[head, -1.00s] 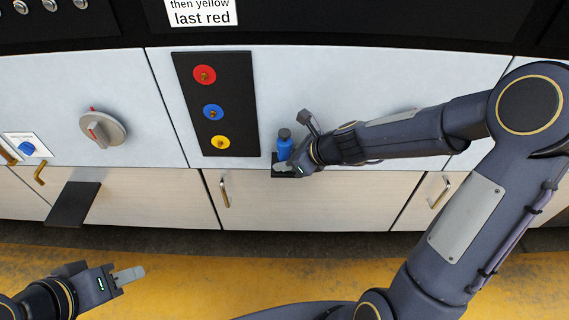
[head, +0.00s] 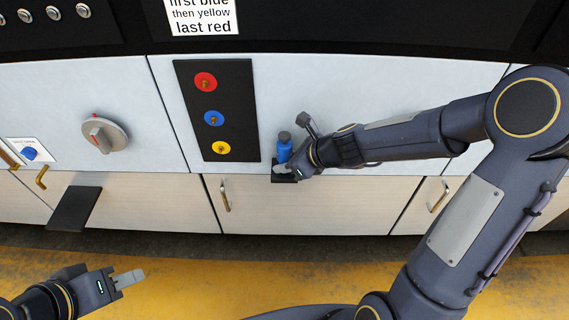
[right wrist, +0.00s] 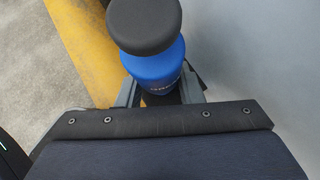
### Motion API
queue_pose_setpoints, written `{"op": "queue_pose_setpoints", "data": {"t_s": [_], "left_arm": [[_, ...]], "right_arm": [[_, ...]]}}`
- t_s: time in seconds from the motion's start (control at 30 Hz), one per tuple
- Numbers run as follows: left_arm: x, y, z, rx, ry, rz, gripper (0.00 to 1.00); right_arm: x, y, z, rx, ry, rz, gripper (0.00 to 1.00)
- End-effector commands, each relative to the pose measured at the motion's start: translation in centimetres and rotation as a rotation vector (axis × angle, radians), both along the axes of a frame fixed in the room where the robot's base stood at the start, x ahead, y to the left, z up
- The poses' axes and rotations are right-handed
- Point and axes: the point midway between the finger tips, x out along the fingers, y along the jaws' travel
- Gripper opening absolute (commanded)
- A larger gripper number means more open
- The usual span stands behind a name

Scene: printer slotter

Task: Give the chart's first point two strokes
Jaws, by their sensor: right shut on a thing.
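The chart is a white sign (head: 202,16) at the top of the head view, reading "first blue, then yellow, last red"; its top is cut off. Below it a black panel (head: 240,130) carries a red point (head: 206,82), a blue point (head: 213,118) and a yellow point (head: 221,147), each with a brass centre. My right gripper (head: 287,168) is shut on a blue bottle (head: 284,153) with a dark cap, at a small black shelf. The bottle (right wrist: 155,72) stands between the fingers in the right wrist view. My left gripper (head: 128,278) is empty at lower left; its finger gap is unclear.
A grey knob (head: 104,135) and a blue button (head: 29,153) sit on the wall at left. A black shelf (head: 75,208) juts out below them. Brass handles (head: 225,195) stick out from the lower cabinet doors. The space before the panel is clear.

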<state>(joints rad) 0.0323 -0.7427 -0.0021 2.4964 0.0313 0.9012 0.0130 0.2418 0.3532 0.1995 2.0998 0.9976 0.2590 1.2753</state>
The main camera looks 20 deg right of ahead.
Motion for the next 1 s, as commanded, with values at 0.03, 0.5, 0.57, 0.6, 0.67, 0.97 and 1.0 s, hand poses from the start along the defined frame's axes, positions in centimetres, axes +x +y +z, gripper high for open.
{"op": "queue_pose_setpoints", "data": {"t_s": [0.03,0.5,0.57,0.6,0.67,0.97,1.0], "left_arm": [[0.0,0.0,0.6,0.0,0.0,0.0,0.36],[0.0,0.0,2.9,0.0,0.0,0.0,0.36],[0.0,0.0,3.2,0.0,0.0,0.0,0.36],[0.0,0.0,3.4,0.0,0.0,0.0,0.36],[0.0,0.0,3.7,0.0,0.0,0.0,0.36],[0.0,0.0,3.8,0.0,0.0,0.0,0.36],[0.0,0.0,3.8,0.0,0.0,0.0,0.36]], "right_arm": [[0.0,0.0,0.6,0.0,-0.001,0.001,0.1],[0.0,0.0,3.0,0.0,-0.001,0.001,0.1],[0.0,0.0,3.3,0.0,-0.001,0.001,0.1],[0.0,0.0,3.5,0.0,-0.001,0.001,0.1],[0.0,0.0,3.8,0.0,-0.001,0.001,0.1],[0.0,0.0,3.9,0.001,-0.001,0.0,0.1],[0.0,0.0,3.9,0.001,-0.001,0.0,0.1]]}}
